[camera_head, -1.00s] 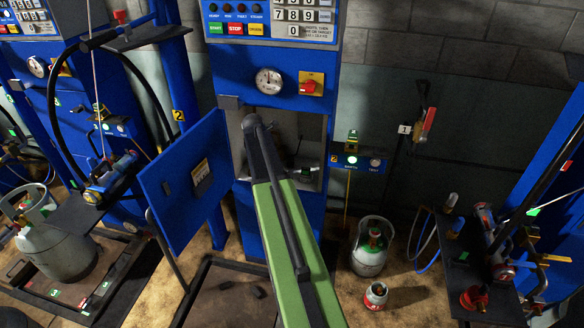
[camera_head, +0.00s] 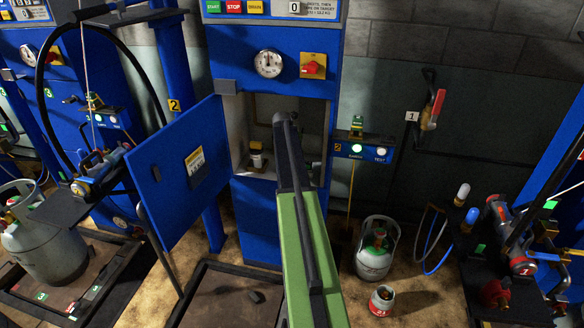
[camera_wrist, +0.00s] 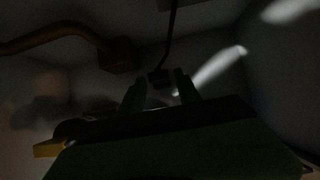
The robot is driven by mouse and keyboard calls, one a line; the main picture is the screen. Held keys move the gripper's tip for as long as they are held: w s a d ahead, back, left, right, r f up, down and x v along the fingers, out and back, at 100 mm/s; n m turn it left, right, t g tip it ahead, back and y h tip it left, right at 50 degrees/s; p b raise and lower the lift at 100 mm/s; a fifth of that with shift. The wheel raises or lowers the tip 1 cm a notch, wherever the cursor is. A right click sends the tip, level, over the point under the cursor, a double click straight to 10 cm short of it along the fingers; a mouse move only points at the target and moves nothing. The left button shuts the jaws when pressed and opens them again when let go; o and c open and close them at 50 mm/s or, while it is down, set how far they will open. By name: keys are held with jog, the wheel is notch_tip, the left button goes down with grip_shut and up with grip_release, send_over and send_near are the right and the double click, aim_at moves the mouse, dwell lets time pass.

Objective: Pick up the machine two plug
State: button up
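The blue machine two cabinet (camera_head: 285,222) stands at the centre of the head view with its front compartment open. My green arm reaches into the right side of this compartment, and the arm hides my fingertips there. In the wrist view my gripper (camera_wrist: 159,90) has its two dark fingers apart. A small dark block on a black cable (camera_wrist: 158,77) shows between and just beyond the fingertips; it may be the plug, but it is too dark to be sure. I cannot see contact with either finger.
The open blue door (camera_head: 182,178) stands left of my arm. A brown fitting (camera_head: 256,158) sits inside the compartment. In the wrist view an orange-brown pipe (camera_wrist: 60,35) runs along the left. Gas cylinders (camera_head: 373,250) stand on the floor to the right.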

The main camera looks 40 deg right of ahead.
jog(key=shift+w+d+f, duration=0.2)
jog(key=shift+d+f, duration=0.1)
jog(key=shift+f, duration=0.35)
jog(key=shift+r, duration=0.1)
jog(key=b+x, duration=0.4)
jog(key=x, duration=0.1)
jog(key=shift+w+b, duration=0.2)
jog(key=shift+b, duration=0.1)
grip_shut()
